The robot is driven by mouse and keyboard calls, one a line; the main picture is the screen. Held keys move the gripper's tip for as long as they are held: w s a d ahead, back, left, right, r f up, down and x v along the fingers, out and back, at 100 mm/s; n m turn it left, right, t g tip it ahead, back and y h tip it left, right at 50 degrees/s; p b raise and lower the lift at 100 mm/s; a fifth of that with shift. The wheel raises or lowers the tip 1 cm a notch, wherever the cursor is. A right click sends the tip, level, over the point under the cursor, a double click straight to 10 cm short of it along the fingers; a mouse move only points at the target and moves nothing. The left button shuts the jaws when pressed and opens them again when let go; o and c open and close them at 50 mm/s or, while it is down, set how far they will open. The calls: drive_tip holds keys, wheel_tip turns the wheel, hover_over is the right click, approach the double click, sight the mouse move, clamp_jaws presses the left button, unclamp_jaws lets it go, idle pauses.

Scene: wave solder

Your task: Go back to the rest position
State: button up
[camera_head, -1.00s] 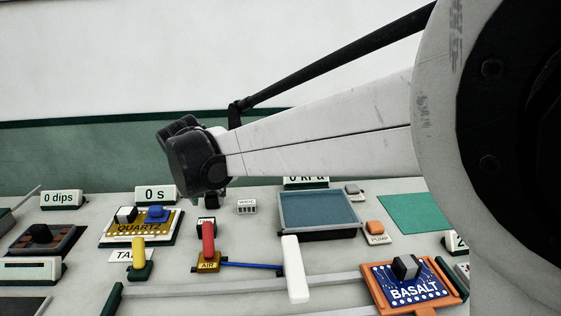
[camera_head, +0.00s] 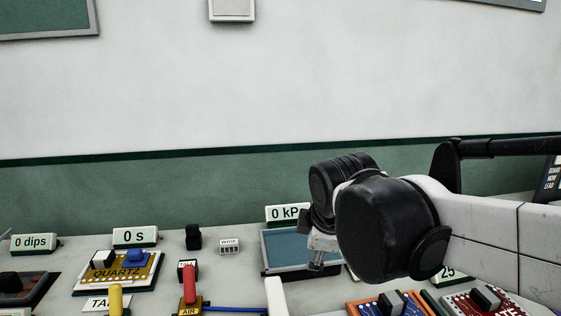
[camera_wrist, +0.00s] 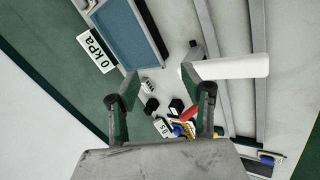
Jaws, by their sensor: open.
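My gripper (camera_head: 318,262) is in the head view, in front of the blue-surfaced tray, partly hidden behind my dark wrist. In the wrist view my gripper (camera_wrist: 163,82) shows two fingers spread apart with nothing between them. Beyond the fingers, the bench carries the blue tray (camera_wrist: 128,32) and a white bar (camera_wrist: 232,67). My arm reaches in from the right side of the head view, above the bench.
Along the bench are the QUARTZ board (camera_head: 117,272), a yellow handle (camera_head: 116,298), a red AIR handle (camera_head: 190,283) and a small WICK box (camera_head: 229,247). Two boards (camera_head: 388,304) (camera_head: 486,300) lie under my arm.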

drive_tip(key=s+d+f+m+t, duration=0.1)
drive_tip(key=s+d+f+m, duration=0.4)
drive_tip(key=s+d+m, duration=0.8)
drive_tip(key=s+m, duration=0.1)
drive_tip(key=m, duration=0.2)
drive_tip(key=shift+f+m+h+p, duration=0.15)
drive_tip(key=shift+m+h+p, duration=0.15)
drive_tip(key=shift+p, duration=0.05)
